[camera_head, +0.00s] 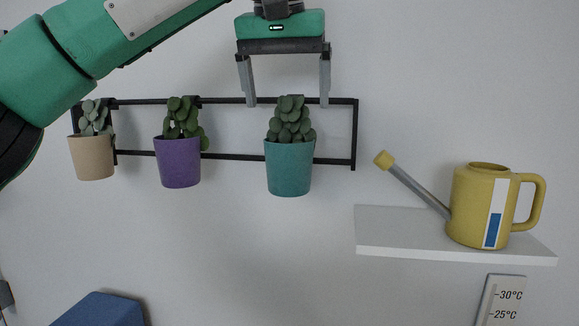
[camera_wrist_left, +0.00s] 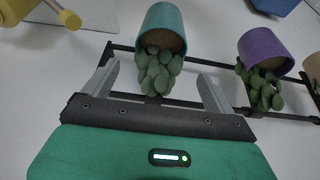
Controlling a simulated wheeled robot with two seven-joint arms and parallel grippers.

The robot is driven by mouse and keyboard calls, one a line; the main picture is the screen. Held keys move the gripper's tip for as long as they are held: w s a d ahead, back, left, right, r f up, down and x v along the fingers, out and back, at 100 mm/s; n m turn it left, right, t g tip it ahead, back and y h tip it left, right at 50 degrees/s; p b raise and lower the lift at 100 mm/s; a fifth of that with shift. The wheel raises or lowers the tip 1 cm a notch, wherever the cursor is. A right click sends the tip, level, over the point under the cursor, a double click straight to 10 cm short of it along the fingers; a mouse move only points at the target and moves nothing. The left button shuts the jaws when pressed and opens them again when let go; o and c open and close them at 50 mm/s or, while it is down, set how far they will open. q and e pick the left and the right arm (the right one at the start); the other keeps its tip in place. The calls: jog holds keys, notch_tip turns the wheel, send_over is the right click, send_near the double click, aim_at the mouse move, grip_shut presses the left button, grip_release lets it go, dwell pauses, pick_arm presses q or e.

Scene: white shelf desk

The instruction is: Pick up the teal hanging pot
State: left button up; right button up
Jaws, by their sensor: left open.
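The teal hanging pot (camera_head: 289,167) holds a green plant and hangs at the right part of a black wall rack (camera_head: 230,157). It also shows in the left wrist view (camera_wrist_left: 168,22), beyond the fingers with its plant toward me. My left gripper (camera_head: 288,104) is open above the pot, pointing down in the head view. Its two fingertips show left and right of the plant, at about the height of the plant's top. The left gripper in the wrist view (camera_wrist_left: 157,75) has nothing between its pads except the plant's tip region beyond. My right gripper is not in view.
A purple pot (camera_head: 179,163) and a beige pot (camera_head: 92,158) hang left on the same rack. A yellow watering can (camera_head: 468,205) stands on a white shelf (camera_head: 400,232) at right. A thermometer (camera_head: 501,300) and a blue object (camera_head: 100,311) show below.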

aim_at(289, 140)
pick_arm(q)
jog(key=x, duration=0.2)
jog(key=shift+w+f, duration=0.3)
jog(key=shift+f, duration=0.05)
jog(key=shift+w+d+f, duration=0.1)
jog(key=shift+w+f, duration=0.1)
jog(key=shift+f, duration=0.05)
jog(key=shift+w+f, duration=0.1)
jog(key=shift+f, duration=0.1)
jog(key=shift+f+p, duration=0.3)
jog(key=shift+p, duration=0.1)
jog(key=x, duration=0.2)
jog(key=p+x, duration=0.1)
jog(key=shift+s+f, duration=0.25)
jog(key=shift+f, duration=0.3)
jog(key=shift+w+f, duration=0.1)
jog(key=shift+f, duration=0.05)
jog(key=c, duration=1.3)
jog(key=shift+c, duration=0.2)
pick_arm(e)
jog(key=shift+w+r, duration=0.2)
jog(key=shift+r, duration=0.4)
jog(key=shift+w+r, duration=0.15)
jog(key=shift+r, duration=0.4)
